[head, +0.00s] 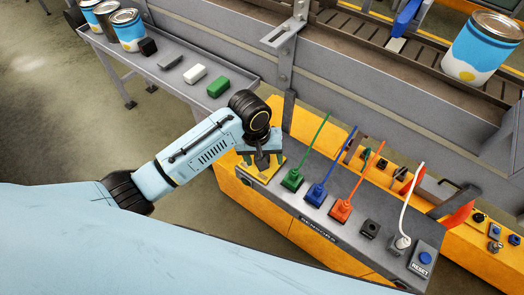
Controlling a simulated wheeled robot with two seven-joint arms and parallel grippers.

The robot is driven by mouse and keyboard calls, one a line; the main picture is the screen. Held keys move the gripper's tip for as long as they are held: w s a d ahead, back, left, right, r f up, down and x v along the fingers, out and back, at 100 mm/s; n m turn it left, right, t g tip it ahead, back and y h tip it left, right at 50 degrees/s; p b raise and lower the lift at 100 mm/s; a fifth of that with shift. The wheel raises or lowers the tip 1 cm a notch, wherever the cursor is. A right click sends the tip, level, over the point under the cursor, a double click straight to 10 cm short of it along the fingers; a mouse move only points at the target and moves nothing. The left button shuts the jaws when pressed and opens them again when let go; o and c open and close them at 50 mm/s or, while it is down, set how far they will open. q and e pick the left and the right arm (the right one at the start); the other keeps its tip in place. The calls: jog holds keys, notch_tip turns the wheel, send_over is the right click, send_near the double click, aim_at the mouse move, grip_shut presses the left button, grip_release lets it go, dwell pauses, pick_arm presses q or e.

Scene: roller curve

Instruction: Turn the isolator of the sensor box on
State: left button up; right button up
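The sensor box (318,213) is a grey-topped orange cabinet with a "SENSORS" label on its sloping face. At its left end is a yellow plate (249,172), with a dark isolator knob (262,163) partly hidden under my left gripper. My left gripper (262,158) points down over this plate. Its two fingers look apart, one on each side of the knob; whether they touch it I cannot tell. The knob's on or off position cannot be made out. My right gripper is not in view.
Green (292,180), blue (316,194) and orange (341,209) cabled plugs stand right of the gripper. Further right are an empty black socket (370,228), a white-cabled plug (401,243) and a blue reset button (425,258). A conveyor with a can (482,48) runs behind.

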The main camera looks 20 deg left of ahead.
pick_arm(q)
jog(key=w+a+r+n+y, duration=0.2)
jog(key=w+r, duration=0.3)
jog(key=r, duration=0.2)
jog(key=shift+g, duration=0.4)
jog(key=f, duration=0.6)
jog(key=f+b, duration=0.1)
jog(key=f, duration=0.5)
jog(key=shift+s+d+f, duration=0.1)
jog(key=shift+s+f, duration=0.1)
jog(key=shift+f, duration=0.2)
jog(key=shift+c, duration=0.4)
jog(key=c, duration=0.9)
